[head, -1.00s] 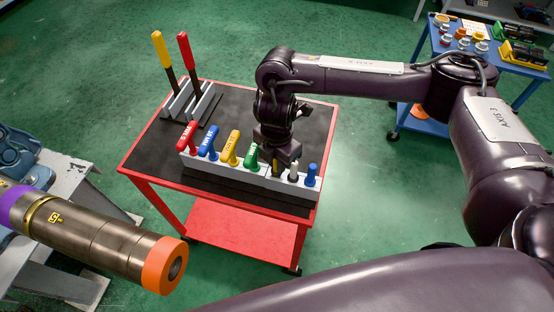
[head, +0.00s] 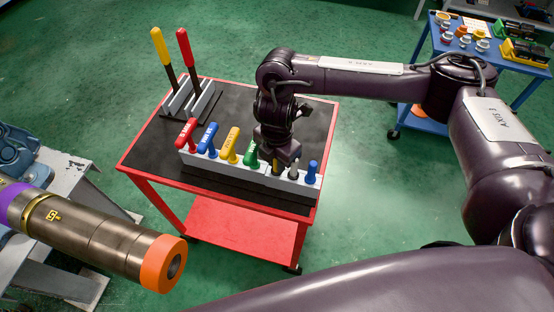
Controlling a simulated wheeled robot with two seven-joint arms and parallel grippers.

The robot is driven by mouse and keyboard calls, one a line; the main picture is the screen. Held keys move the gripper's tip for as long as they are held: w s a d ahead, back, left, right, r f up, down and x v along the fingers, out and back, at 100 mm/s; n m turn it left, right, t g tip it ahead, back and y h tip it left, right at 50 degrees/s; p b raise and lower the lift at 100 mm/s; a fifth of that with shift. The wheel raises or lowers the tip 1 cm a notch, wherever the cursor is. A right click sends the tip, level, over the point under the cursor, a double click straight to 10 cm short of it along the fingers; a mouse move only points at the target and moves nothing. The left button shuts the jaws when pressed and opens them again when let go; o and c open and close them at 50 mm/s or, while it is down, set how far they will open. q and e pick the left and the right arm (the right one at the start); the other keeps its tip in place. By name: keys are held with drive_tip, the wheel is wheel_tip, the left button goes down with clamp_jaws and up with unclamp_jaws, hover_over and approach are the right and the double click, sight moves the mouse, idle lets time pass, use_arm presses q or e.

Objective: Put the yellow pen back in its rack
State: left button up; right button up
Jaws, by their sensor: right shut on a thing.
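The grey-white rack (head: 228,168) stands along the front of the red cart's black top. My right gripper (head: 278,160) points down over the right half of the rack, just right of the green handle. It is shut on the yellow pen (head: 276,169), of which only a small part shows below the fingers. The pen is upright at the rack; how deep it sits in its slot is hidden. A dark or grey pen (head: 293,169) and a blue pen (head: 312,172) stand in the rack to its right. My left gripper is not in view.
Red (head: 187,133), blue (head: 207,139), yellow (head: 229,144) and green (head: 251,153) handled tools fill the rack's left part. Two tall levers (head: 184,49) stand in a holder behind. A pipe with an orange end (head: 164,263) juts in at left. A blue cart (head: 490,57) stands back right.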

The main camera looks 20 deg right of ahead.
idle(0.6)
drive_tip(key=o, duration=0.9)
drive_tip(key=shift+f, duration=0.1)
wheel_tip(320, 180, up, 8)
drive_tip(key=shift+f+p, duration=0.1)
drive_tip(key=shift+p, duration=0.4)
drive_tip(key=shift+s, duration=0.15)
